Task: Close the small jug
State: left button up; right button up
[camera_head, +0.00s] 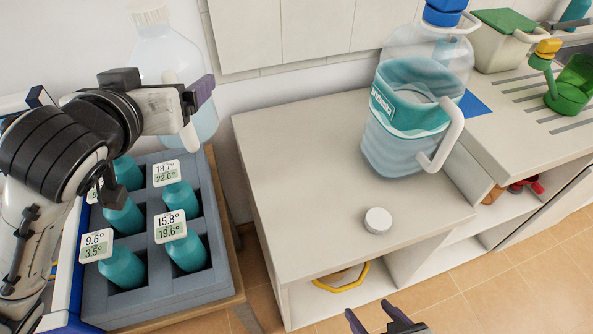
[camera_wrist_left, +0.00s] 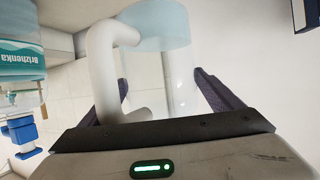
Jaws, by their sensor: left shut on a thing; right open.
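The small jug (camera_head: 168,62) is clear with a ribbed white neck (camera_head: 153,17) and a white handle. My left gripper (camera_head: 198,100) is shut on the jug on its handle side and holds it upright near the wall, beyond the crate. In the left wrist view the jug (camera_wrist_left: 172,62) and its white handle (camera_wrist_left: 100,62) show between the fingers. A round white cap (camera_head: 378,220) lies on the counter, apart from the jug. My right gripper (camera_head: 372,318) is open and empty at the bottom edge, in front of the counter. The jug's mouth is hard to make out.
A large labelled water bottle (camera_head: 400,150) with a handle stands on the counter (camera_head: 300,170). A grey crate (camera_head: 160,300) with several teal bottles and tags stands at left. A green-lidded container (camera_head: 497,50) and green watering can (camera_head: 573,88) are at right. The counter's left part is clear.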

pick_arm(q)
jog(key=w+d+f, duration=0.2)
jog(key=d+f, duration=0.1)
jog(key=d, duration=0.3)
jog(key=w+d+f+h, duration=0.1)
jog(key=w+d+f, duration=0.1)
jog(key=d+f, duration=0.2)
jog(key=w+d+f+m, duration=0.1)
jog(key=w+d+f, duration=0.1)
jog(key=d, duration=0.7)
jog(key=shift+w+d+f, duration=0.25)
jog(key=shift+w+f, duration=0.15)
jog(key=shift+f, duration=0.5)
pick_arm(e)
jog(key=shift+w+r, duration=0.2)
jog(key=shift+w, duration=0.25)
pick_arm(q)
notch_tip(320, 180, down, 6)
pick_arm(e)
jog(key=shift+a+f, duration=0.1)
pick_arm(q)
jog(key=shift+f, duration=0.1)
jog(key=shift+f+b, duration=0.3)
jog(key=shift+f, duration=1.6)
pick_arm(e)
jog(key=shift+s+f, duration=0.1)
jog(key=shift+f, duration=0.05)
